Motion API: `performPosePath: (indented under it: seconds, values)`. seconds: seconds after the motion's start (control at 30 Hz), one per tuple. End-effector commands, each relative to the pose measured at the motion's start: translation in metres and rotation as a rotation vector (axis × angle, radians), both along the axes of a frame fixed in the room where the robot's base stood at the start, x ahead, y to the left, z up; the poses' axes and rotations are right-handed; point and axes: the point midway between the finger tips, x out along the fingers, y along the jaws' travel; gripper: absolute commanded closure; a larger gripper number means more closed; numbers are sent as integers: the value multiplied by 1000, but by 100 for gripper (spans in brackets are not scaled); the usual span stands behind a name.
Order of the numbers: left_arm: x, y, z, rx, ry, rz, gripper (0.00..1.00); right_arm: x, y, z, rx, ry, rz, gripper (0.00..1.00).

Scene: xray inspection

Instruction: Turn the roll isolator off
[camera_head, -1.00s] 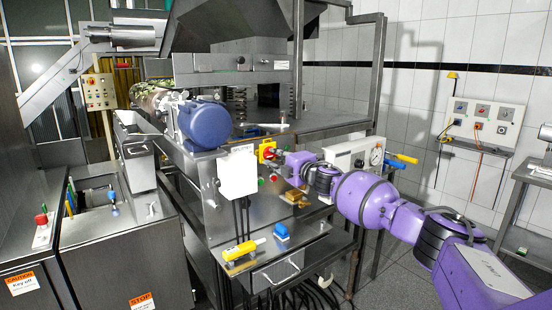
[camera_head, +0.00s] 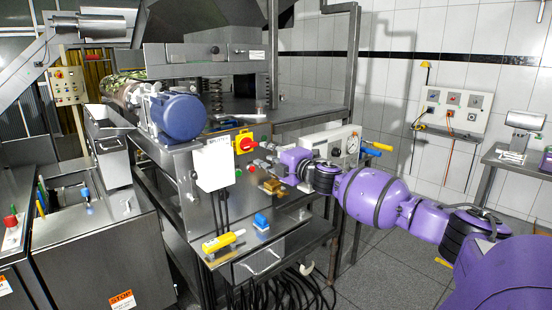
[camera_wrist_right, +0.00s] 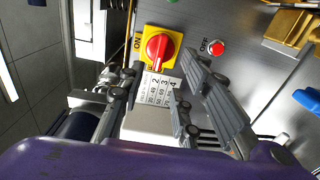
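The roll isolator (camera_head: 244,142) is a red rotary knob on a yellow square plate, on the steel machine panel. In the right wrist view the knob (camera_wrist_right: 158,48) shows near the top middle, with an "ON" label on its left; I cannot tell its setting for sure. My right gripper (camera_head: 262,154) is just right of the isolator in the head view. In the right wrist view its two fingers (camera_wrist_right: 160,92) are spread with a clear gap and nothing between them. The knob lies beyond the fingertips, apart from them. My left gripper is not in view.
A red button (camera_wrist_right: 217,47) labelled "OFF" is right of the isolator in the wrist view. Below are a brass block (camera_head: 272,187), a blue item (camera_head: 261,222) and a yellow handle (camera_head: 220,242). A blue motor (camera_head: 180,116) stands above left.

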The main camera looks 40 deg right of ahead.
Motion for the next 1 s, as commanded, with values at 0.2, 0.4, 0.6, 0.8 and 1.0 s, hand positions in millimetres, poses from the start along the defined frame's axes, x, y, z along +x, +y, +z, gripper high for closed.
performPosePath:
  seconds: [0.2, 0.4, 0.6, 0.8, 1.0]
  values:
    - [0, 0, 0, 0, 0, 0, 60, -28, -1, -2, -1, 3, -1, 69]
    - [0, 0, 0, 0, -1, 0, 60, -40, 0, 0, -1, 1, -1, 69]
    - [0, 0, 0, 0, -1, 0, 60, -42, 0, 0, -1, 0, -1, 69]
    - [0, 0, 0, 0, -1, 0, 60, -41, 0, 0, -1, 0, -1, 69]
    - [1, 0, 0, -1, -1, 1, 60, -41, 0, 0, 0, 0, -1, 69]
